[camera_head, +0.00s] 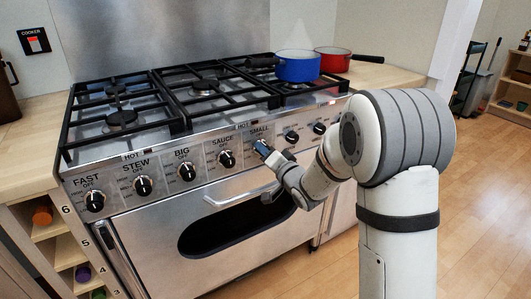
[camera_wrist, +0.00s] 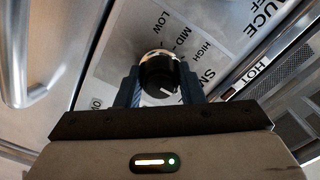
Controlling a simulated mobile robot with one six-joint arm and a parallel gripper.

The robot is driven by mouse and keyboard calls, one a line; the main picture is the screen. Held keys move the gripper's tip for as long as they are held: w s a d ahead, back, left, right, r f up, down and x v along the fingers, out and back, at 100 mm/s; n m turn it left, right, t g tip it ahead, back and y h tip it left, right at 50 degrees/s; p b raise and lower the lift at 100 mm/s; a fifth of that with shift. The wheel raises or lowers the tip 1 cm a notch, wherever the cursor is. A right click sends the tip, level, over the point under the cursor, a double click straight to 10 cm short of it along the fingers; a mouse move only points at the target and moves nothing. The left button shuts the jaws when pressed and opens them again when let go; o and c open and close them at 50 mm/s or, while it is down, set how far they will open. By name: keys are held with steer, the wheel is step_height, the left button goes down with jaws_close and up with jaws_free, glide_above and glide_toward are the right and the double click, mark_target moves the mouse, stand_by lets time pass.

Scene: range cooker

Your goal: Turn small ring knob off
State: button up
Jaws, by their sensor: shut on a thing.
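The SMALL ring knob (camera_wrist: 160,75) is a black round knob with a pale metal collar on the cooker's front panel. In the wrist view it sits between the two fingers of my gripper (camera_wrist: 160,88), which is shut on it. A short white mark on the knob face points to the lower right of that picture. LOW, MID and HIGH are printed above and to the right of it; its OFF mark is hidden by a finger. In the head view my gripper (camera_head: 264,149) reaches the panel below the SMALL label, covering most of the knob.
The SAUCE knob (camera_head: 226,158) is just left and another knob (camera_head: 291,136) just right. The oven door handle (camera_head: 240,193) runs below. A blue pot (camera_head: 297,68) stands on the right rear of the hob, with a red pan (camera_head: 332,62) behind. A red light (camera_head: 332,103) glows on the right.

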steer(key=o, duration=1)
steer(key=p+v, duration=0.1)
steer(key=v, duration=0.6)
steer(key=shift+s+d, duration=0.25)
steer(key=shift+s, duration=0.1)
